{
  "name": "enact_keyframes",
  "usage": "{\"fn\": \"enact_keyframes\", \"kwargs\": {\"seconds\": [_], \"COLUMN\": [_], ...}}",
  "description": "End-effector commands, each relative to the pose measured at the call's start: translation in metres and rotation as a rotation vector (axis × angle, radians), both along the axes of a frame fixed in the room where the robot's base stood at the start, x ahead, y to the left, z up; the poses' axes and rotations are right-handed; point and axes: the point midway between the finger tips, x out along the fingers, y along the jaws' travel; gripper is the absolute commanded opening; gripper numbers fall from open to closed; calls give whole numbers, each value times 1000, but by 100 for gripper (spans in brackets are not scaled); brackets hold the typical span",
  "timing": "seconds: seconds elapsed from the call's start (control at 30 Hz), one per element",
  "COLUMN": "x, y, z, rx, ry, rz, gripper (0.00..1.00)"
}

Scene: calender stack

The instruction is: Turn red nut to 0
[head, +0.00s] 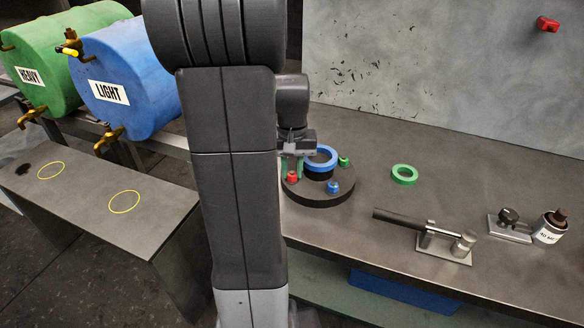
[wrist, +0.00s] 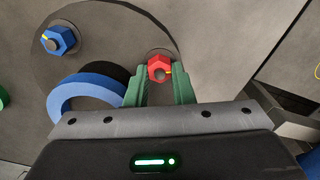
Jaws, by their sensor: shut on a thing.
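The red nut (head: 292,177) sits on the dark round plate (head: 318,198) on the workbench. In the wrist view the red nut (wrist: 159,68) is between the green fingertips of my gripper (wrist: 160,82), which is shut on it. A small yellow mark shows on the nut's top, toward the right in the wrist view. No number scale can be read around it. In the head view my gripper (head: 292,165) reaches down to the plate, partly hidden by my own arm.
A blue ring (head: 320,154) stands at the plate's centre. A blue nut (head: 333,187) and a green nut (head: 344,161) are also on the plate. A green ring (head: 404,174) and a black-handled tool (head: 400,219) lie to the right. The bench between them is clear.

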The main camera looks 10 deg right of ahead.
Motion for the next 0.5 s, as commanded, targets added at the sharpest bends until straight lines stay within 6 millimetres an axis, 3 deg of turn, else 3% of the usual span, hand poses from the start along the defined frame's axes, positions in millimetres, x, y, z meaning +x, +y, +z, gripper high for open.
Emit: {"fn": "enact_keyframes", "kwargs": {"seconds": [0.13,0.17,0.27,0.5], "x": [1,1,1,0], "y": [0,0,0,-1], "z": [1,1,1,0], "rx": [-1,-1,0,-2], "ry": [-3,-3,-2,-1], "rz": [1,1,1,1], "gripper": [0,25,44,44]}}
